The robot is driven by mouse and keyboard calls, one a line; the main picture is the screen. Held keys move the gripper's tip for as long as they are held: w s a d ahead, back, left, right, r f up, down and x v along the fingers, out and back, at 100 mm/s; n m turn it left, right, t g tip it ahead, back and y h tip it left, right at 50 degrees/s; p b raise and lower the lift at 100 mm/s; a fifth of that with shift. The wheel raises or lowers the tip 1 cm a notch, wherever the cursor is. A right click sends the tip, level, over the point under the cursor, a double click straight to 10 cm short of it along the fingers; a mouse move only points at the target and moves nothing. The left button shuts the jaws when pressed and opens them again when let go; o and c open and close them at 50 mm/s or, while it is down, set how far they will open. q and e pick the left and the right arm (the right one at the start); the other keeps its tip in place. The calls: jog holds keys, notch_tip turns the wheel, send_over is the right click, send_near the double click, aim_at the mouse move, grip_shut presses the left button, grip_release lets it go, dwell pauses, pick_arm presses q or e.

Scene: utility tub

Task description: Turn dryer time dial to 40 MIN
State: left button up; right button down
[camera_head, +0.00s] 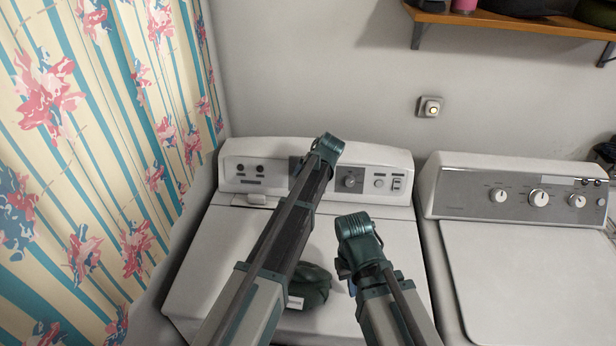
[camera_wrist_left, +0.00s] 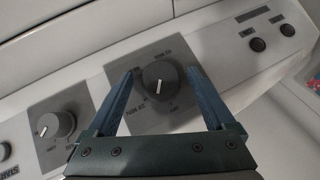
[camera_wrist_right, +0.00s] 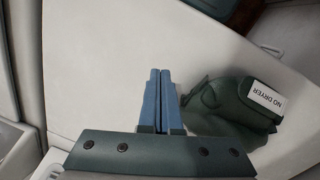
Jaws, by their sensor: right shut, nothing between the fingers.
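The dryer (camera_head: 190,255) is the left white machine. In the head view my left arm hides this dial. My right gripper (camera_wrist_right: 160,72) is shut and empty above the dryer top, beside a green cloth item.
A smaller dial (camera_head: 349,180) is on the same panel. The green cloth item (camera_wrist_right: 225,110) with a "NO DRYER" label lies on the dryer top. A second white machine (camera_head: 530,270) stands right. A wooden shelf (camera_head: 510,22) is above; a patterned curtain (camera_head: 100,170) hangs left.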

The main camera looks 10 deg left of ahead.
pick_arm(q)
jog(key=shift+r, duration=0.15)
pick_arm(e)
jog(key=shift+r, duration=0.15)
pick_arm(q)
jog(key=p+v, duration=1.1)
jog(key=v, duration=0.2)
jog(key=shift+d+r+p, duration=0.15)
jog(key=shift+r+p, duration=0.1)
jog(key=shift+p, duration=0.15)
pick_arm(e)
notch_tip(320, 180, up, 12)
jog(key=shift+f, duration=0.25)
jog(key=shift+f, duration=0.1)
